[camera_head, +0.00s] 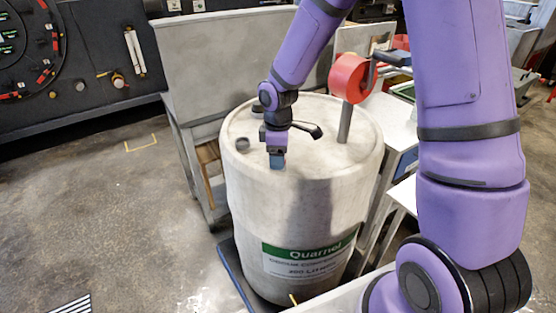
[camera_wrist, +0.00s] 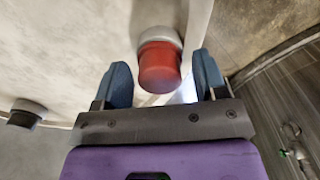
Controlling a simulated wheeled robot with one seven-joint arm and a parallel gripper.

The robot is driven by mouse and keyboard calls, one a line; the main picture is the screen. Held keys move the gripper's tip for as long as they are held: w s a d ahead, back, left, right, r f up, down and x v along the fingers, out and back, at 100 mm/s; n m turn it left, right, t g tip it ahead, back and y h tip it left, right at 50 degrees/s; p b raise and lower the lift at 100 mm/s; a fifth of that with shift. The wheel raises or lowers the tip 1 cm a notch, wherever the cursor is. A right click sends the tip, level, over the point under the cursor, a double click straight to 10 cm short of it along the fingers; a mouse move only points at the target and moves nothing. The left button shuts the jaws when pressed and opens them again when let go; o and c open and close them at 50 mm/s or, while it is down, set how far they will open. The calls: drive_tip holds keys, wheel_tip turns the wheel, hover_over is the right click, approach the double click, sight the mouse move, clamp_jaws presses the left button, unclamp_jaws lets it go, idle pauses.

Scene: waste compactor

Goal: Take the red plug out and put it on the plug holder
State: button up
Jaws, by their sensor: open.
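The red plug (camera_wrist: 160,68) is a short red cylinder with a pale grey collar, seen in the wrist view. It lies between the two blue fingers of my gripper (camera_head: 277,160), with gaps on both sides. The gripper is open and holds nothing. In the head view the gripper is over the near top edge of a large pale drum (camera_head: 290,215) with a green label, and the red plug is hidden there. I cannot identify the plug holder in either view.
A red round pump-like part (camera_head: 350,78) stands on a grey pipe from the drum top. A dark cap (camera_head: 243,144) sits left of my gripper; a dark cap (camera_wrist: 27,112) also shows in the wrist view. A grey panel (camera_head: 215,65) stands behind.

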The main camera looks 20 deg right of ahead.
drive_tip(key=m, duration=1)
drive_tip(key=shift+m, duration=0.3)
drive_tip(key=shift+c, duration=0.5)
drive_tip(key=c, duration=0.9)
drive_tip(key=n, duration=0.5)
